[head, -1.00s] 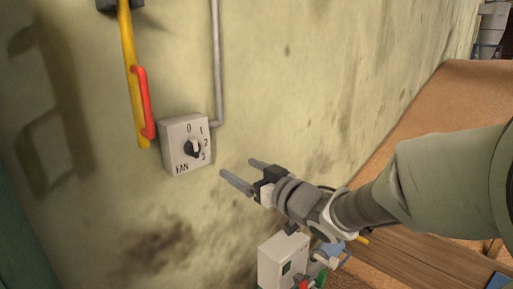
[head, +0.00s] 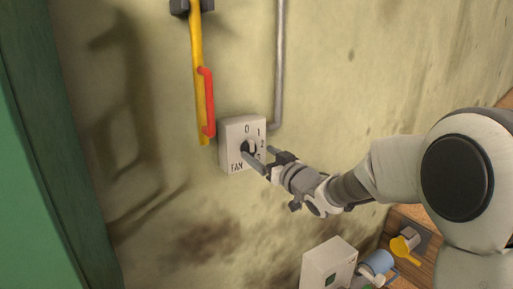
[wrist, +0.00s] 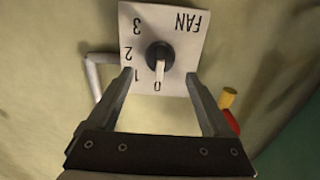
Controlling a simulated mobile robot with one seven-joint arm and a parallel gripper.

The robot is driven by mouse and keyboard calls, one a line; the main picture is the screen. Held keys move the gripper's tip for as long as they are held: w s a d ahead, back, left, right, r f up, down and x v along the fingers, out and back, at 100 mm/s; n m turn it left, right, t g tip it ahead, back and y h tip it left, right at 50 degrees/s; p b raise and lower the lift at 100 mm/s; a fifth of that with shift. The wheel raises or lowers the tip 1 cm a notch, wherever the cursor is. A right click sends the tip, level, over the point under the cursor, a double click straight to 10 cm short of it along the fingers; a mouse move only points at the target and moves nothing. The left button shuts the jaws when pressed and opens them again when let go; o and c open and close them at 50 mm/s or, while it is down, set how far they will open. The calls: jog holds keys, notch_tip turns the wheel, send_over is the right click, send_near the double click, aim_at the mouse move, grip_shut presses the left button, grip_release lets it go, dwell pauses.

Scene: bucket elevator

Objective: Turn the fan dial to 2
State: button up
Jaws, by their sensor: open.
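The fan dial (head: 249,146) is a round black knob with a pale pointer bar on a white box (head: 229,138) marked 0, 1, 2, 3 and FAN, fixed to the wall. In the wrist view the box appears upside down, and the pointer of the knob (wrist: 159,58) points at the 0. My gripper (head: 259,156) is open in front of the box. In the wrist view its fingers (wrist: 159,76) stand on either side of the pointer's line, with clear gaps to the knob. In the head view the fingers hide part of the lower numbers.
A yellow bar (head: 197,75) with a red handle (head: 208,100) is left of and above the box. A grey pipe (head: 279,65) runs up from its right side. Another box (head: 328,262) sits lower right. A green panel (head: 45,150) stands at the left.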

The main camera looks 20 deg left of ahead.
aim_at(253, 148)
jog(key=shift+x, duration=1.9)
jog(key=shift+c, duration=0.3)
grip_shut()
